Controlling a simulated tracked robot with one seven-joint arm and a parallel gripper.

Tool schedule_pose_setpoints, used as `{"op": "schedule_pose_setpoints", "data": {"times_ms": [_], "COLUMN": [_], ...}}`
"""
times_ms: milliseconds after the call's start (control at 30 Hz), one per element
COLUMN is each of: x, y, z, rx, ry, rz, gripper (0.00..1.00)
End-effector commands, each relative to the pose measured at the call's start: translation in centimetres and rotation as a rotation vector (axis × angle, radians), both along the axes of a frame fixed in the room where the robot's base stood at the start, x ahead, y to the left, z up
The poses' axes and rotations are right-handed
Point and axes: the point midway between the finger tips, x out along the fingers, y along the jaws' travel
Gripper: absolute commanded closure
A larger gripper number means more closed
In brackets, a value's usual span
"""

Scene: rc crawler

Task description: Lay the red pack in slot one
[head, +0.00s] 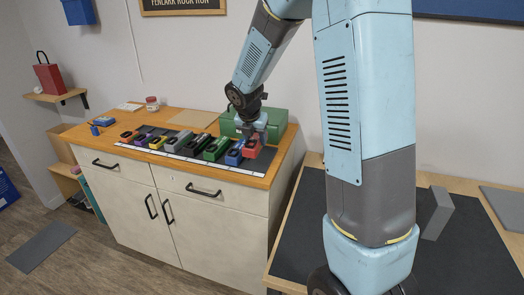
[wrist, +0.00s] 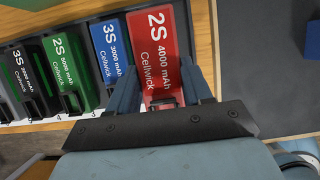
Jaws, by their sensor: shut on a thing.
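The red pack (head: 251,149) is at the right end of the row of packs on the wooden cabinet top. In the wrist view the red pack (wrist: 160,45) reads 2S, 4000 mAh, Cellwick. My gripper (head: 249,136) is above it in the head view. In the wrist view my gripper (wrist: 160,88) has one finger on each side of the pack and is shut on it. I cannot tell whether the pack rests or is slightly raised. A white numbered strip (head: 190,159) runs along the front of the row; its numbers are too small to read in the head view, so slot one is not identifiable.
A blue pack (wrist: 110,50) lies close left of the red one, then a green pack (wrist: 72,70) and a dark one (wrist: 35,75). Purple and yellow (head: 157,143) packs sit further left. A green case (head: 276,122) stands behind. A grey block (head: 437,213) is on the right table.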

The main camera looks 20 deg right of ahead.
Motion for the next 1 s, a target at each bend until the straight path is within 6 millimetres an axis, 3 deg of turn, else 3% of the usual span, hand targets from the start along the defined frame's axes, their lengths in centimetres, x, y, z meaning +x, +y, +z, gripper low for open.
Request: {"op": "schedule_pose_setpoints", "data": {"times_ms": [367, 600, 967, 1000], "x": [0.3, 0.3, 0.3, 0.3], "y": [-1.9, -2.0, -2.1, -2.1], "z": [-2.3, -5.3, -5.7, -5.6], "rx": [0.0, -0.001, -0.001, 0.0], "ry": [0.0, 0.0, -0.001, -0.001], "rz": [0.0, 0.002, 0.0, -0.001], "gripper": [1.0, 1.0, 1.0, 0.46]}}
